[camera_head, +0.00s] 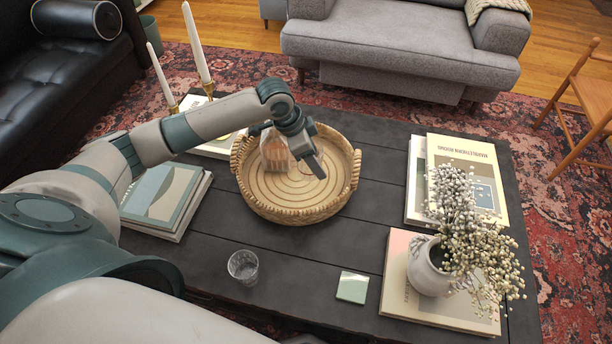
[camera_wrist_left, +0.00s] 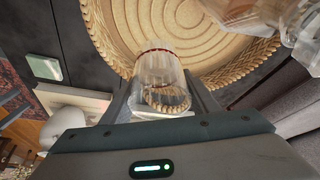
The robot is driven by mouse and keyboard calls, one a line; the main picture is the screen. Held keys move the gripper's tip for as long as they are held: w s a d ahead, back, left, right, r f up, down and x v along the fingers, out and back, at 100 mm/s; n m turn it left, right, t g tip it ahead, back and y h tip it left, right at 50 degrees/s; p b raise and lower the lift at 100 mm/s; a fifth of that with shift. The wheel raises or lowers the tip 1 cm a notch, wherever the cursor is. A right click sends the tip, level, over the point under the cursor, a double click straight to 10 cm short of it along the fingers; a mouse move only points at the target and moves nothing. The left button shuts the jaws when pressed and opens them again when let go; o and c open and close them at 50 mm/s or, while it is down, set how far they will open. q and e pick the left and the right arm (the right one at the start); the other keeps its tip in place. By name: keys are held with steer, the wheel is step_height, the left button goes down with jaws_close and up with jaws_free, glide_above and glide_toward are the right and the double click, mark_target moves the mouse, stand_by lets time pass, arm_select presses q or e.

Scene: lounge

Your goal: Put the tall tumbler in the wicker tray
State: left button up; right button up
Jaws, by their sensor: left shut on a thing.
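The wicker tray (camera_head: 262,207) is round, with a braided rim and two handles, on the dark coffee table. My left gripper (camera_head: 313,164) reaches over its right half. In the left wrist view my left gripper (camera_wrist_left: 162,97) is shut on a clear tall tumbler (camera_wrist_left: 160,68) with a dark red rim. The tumbler is over the tray's inside, which also shows in that view (camera_wrist_left: 97,22). In the head view the tumbler is mostly hidden by the gripper, and I cannot tell whether it touches the tray floor. My right gripper is not in view.
A faceted glass decanter (camera_head: 274,152) stands in the tray, left of my gripper. A short clear glass (camera_head: 243,267) and a green coaster (camera_head: 352,287) are in front of the tray. Candlesticks stand behind left; books and a flower vase (camera_head: 430,268) are on the right.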

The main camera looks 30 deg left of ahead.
arm_select(q)
step_height(320, 180, down, 4)
steer(key=shift+f, duration=0.1)
steer(key=shift+f+b, duration=0.3)
steer(key=shift+f, duration=0.15)
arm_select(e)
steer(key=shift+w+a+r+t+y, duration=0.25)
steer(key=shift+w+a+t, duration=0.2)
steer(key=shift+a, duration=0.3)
arm_select(q)
steer(key=shift+f, duration=0.5)
step_height(320, 180, down, 2)
steer(key=shift+f+b, duration=0.3)
steer(key=shift+f, duration=0.1)
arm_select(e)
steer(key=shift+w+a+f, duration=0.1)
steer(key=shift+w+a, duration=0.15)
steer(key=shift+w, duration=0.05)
arm_select(q)
steer(key=shift+f, duration=0.1)
